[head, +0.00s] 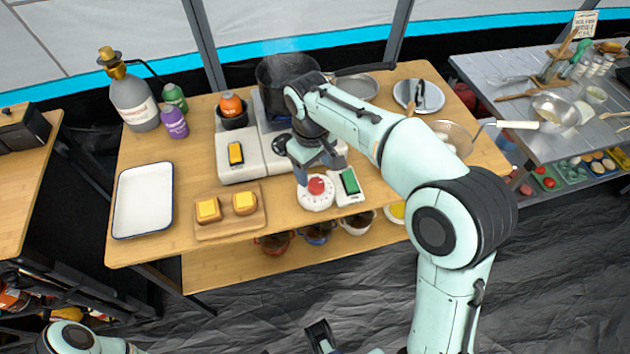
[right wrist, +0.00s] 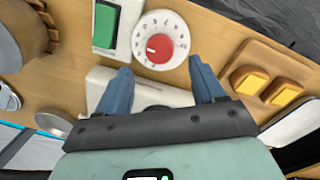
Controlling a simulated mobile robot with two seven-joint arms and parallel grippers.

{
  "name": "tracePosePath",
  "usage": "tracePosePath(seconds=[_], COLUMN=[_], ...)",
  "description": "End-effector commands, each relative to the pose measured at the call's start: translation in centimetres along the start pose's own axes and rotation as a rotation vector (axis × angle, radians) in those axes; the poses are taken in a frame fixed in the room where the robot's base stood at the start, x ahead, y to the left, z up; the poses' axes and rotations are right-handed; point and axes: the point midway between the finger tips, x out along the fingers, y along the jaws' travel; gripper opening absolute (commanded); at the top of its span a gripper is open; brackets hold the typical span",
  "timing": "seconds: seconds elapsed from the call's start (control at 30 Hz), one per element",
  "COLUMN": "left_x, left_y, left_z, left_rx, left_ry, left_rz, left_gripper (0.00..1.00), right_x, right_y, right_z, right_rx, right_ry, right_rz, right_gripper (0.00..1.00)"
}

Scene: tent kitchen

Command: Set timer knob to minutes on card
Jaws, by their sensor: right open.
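The white timer with numbers around its dial (head: 312,203) sits near the front edge of the wooden table; its red knob (head: 317,186) faces up. In the right wrist view the red knob (right wrist: 159,48) lies just beyond my fingertips, centred between them, with a pale mark on it. My right gripper (head: 321,170) is open and empty, its blue fingers apart beside the timer; they also show in the wrist view (right wrist: 158,72). A small card with writing (head: 585,24) stands at the far right; its text is too small to read surely. My left arm (head: 75,340) shows at bottom left; its finger state is unclear.
A white device with a green face (head: 350,182) stands close right of the timer. A bread board (head: 230,225), white tray (head: 143,200) and burner with a dark pot (head: 275,75) share the table. Bowls (head: 357,222) sit on the lower shelf.

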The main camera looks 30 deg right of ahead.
Motion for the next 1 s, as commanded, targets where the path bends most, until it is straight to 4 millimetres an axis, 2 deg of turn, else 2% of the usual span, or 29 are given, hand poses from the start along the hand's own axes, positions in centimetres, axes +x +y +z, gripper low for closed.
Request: tracePosePath(seconds=[0.03,0.1,0.3,0.7,0.73,0.8,0.87,0.9,1.0], left_x=[0.4,0.6,0.9,1.0,1.0,1.0,1.0,1.0,1.0], left_y=[-0.1,-0.1,-0.1,-0.1,-0.1,-0.1,-0.1,-0.1,-0.1], left_z=[-0.1,-0.3,-0.5,-0.6,-0.6,-0.6,-0.6,-0.6,-0.6], left_rx=[0.001,0.001,0.002,0.002,0.002,0.002,0.002,0.002,0.002], left_ry=[0.003,0.007,0.014,0.017,0.017,0.017,0.017,0.017,0.017], left_rz=[0.001,0.002,0.004,0.005,0.005,0.005,0.005,0.005,0.005], left_gripper=[0.68,0.68,0.68,0.68,0.68,0.68,0.68,0.68,0.68], right_x=[1.3,2.6,5.0,5.7,5.7,5.7,5.7,5.7,5.7], right_y=[-0.1,0.0,0.0,0.0,0.0,0.0,0.0,0.0,0.0], right_z=[0.1,0.1,0.0,0.0,0.0,0.0,0.0,0.0,0.0], right_rx=[-0.001,0.001,0.001,0.002,0.002,0.002,0.002,0.002,0.002], right_ry=[-0.005,-0.004,-0.002,0.000,0.000,0.000,0.000,0.000,0.000], right_rz=[-0.001,-0.001,-0.001,-0.001,-0.001,-0.001,-0.001,-0.001,-0.001], right_gripper=[0.68,0.68,0.68,0.68,0.62,0.39,0.20,0.13,0.13])
